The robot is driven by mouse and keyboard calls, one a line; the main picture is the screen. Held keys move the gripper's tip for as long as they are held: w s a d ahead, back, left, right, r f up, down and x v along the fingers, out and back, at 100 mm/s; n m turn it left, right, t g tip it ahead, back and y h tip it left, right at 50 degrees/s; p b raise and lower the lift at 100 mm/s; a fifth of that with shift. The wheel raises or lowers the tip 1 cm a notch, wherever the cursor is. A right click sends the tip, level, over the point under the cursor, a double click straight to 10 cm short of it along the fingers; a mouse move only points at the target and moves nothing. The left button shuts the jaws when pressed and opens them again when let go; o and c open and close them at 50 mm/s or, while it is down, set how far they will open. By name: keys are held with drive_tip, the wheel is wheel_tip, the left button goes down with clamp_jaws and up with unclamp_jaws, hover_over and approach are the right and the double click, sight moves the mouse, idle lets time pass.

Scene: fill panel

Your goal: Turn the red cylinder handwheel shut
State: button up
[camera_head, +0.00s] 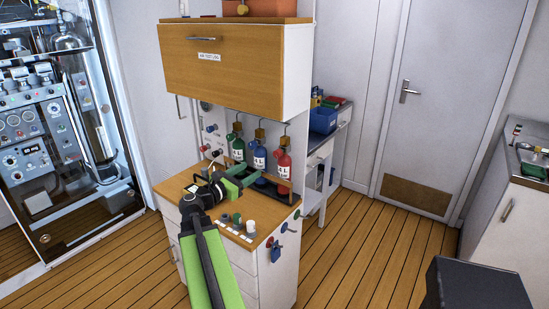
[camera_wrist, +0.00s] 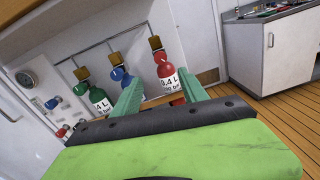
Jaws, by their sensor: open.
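The red cylinder (camera_head: 284,166) is the rightmost of three cylinders standing at the back of the wooden counter. It also shows in the wrist view (camera_wrist: 170,85), with a white label and a brass valve block above. A red part (camera_wrist: 163,58), likely its handwheel, shows at its top, too small to read its angle. My gripper (camera_head: 243,172) is over the counter, in front of the cylinders. Its green fingers (camera_wrist: 160,85) are open and empty, pointing at the red cylinder from a short distance. They appear on either side of it in the wrist view, without visible contact.
The blue cylinder (camera_head: 259,158) and green cylinder (camera_head: 237,148) stand to the left. A wooden cabinet (camera_head: 232,58) overhangs them. Small knobs (camera_head: 250,226) stand on the counter's front right. A gauge (camera_wrist: 25,79) is on the back panel. Wooden floor (camera_head: 345,240) is open at right.

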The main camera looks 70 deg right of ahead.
sight(276, 154)
drive_tip(key=x, duration=1.5)
drive_tip(key=shift+d, duration=0.1)
